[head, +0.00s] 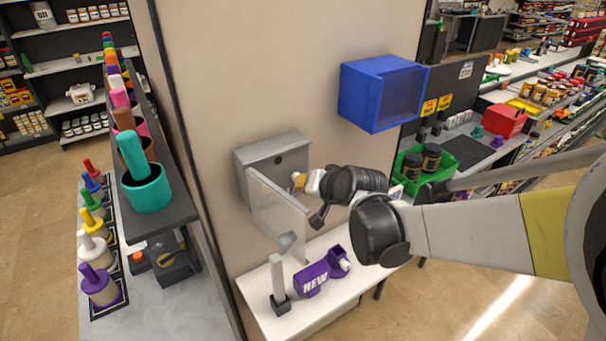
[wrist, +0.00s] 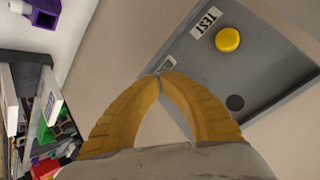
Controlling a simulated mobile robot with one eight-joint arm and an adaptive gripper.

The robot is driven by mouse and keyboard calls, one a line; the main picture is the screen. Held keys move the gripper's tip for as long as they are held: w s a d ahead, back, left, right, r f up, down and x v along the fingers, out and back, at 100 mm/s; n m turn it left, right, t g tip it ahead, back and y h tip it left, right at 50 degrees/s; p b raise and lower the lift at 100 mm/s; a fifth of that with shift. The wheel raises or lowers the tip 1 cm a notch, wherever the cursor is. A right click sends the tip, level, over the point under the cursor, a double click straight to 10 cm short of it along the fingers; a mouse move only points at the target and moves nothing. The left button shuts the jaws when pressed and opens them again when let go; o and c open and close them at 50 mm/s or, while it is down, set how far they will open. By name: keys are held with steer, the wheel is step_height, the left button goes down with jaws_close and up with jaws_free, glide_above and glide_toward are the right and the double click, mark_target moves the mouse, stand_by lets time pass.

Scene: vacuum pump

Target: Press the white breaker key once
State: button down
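A grey wall box (head: 272,152) hangs on the beige wall with its door (head: 277,212) swung open. My gripper (head: 297,181) reaches into the front of the box. In the wrist view my gripper (wrist: 162,76) has its two yellow fingers together at the tips, with nothing seen between them. A second label (wrist: 167,64) is partly hidden by the fingertips. I cannot make out a white breaker key; the fingers may cover it.
Below the box, a white table (head: 258,312) holds a purple NEW item (head: 313,279) and a white post on a black base (head: 278,280). A blue bin (head: 375,95) hangs on the wall to the upper right. The open door stands close to my gripper's left.

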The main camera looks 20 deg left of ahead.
steer(key=shift+w+a, duration=0.3)
steer(key=shift+a, duration=0.05)
stand_by(0.7)
steer(key=shift+d, duration=0.1)
steer(key=shift+s+d, duration=0.55)
steer(key=shift+d, duration=0.05)
stand_by(0.3)
steer(key=shift+s+d+b, duration=0.3)
steer(key=shift+s+d, duration=1.35)
steer(key=shift+d, duration=0.25)
